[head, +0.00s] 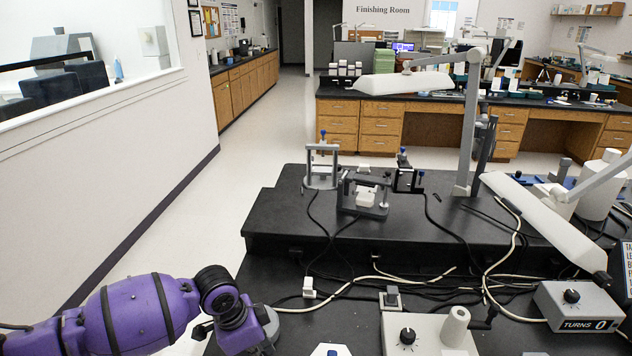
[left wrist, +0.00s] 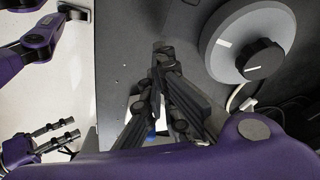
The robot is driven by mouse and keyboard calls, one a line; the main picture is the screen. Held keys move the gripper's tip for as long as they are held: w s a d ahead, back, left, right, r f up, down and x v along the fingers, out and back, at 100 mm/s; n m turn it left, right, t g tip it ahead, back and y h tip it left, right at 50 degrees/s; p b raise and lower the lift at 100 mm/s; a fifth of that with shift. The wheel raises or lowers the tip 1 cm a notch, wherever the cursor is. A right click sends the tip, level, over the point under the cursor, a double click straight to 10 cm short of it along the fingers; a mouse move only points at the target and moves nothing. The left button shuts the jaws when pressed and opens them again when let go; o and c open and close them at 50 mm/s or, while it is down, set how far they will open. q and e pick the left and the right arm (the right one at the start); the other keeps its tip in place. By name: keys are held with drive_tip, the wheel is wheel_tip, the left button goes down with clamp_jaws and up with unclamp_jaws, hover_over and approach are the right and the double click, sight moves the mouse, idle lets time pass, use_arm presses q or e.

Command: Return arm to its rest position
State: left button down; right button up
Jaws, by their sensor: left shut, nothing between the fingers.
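My left arm, purple with black bands, comes in from the left in the head view. Its wrist is bent down over the front left of the black bench (head: 290,270). My left gripper's fingers are not clear there. In the left wrist view my left gripper (left wrist: 164,52) has its dark fingers brought together at the tips, shut and empty. In the left wrist view another purple hand, my right gripper (left wrist: 72,128), shows at the lower left with its two fingers apart and nothing between them. The right gripper is outside the head view.
Articulators (head: 320,168) and a grey frame (head: 364,192) with a white model stand on the raised shelf. Control boxes (head: 405,336), cables and a lamp (head: 545,222) crowd the right. A grey round dial (left wrist: 222,58) is near my left fingers. Floor is free left of the bench.

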use_arm(q)
drive_tip(key=s+d+f+n+h, duration=0.15)
drive_tip(key=s+d, duration=0.25)
drive_tip(key=s, duration=0.4)
drive_tip(key=s+d+f+n, duration=0.1)
drive_tip(key=s+d+f, duration=0.2)
drive_tip(key=s+d, duration=0.35)
drive_tip(key=s+a+r+n+y, duration=0.2)
drive_tip(key=s+a+n+y, duration=0.3)
drive_tip(key=s+a+n, duration=0.95)
drive_tip(key=w+f+m+t+h, duration=0.1)
drive_tip(key=w+f+m+t, duration=0.3)
drive_tip(key=f+t, duration=0.3)
drive_tip(key=shift+d+f+m+t+h, duration=0.4)
drive_tip(key=shift+f+m, duration=0.1)
drive_tip(key=shift+f, duration=1.85)
use_arm(e)
drive_tip(key=s+a+f+g, duration=0.1)
drive_tip(key=s+f, duration=0.3)
drive_tip(key=shift+s+a, duration=0.15)
drive_tip(key=shift+a, duration=0.15)
drive_tip(key=shift+s+f, duration=0.1)
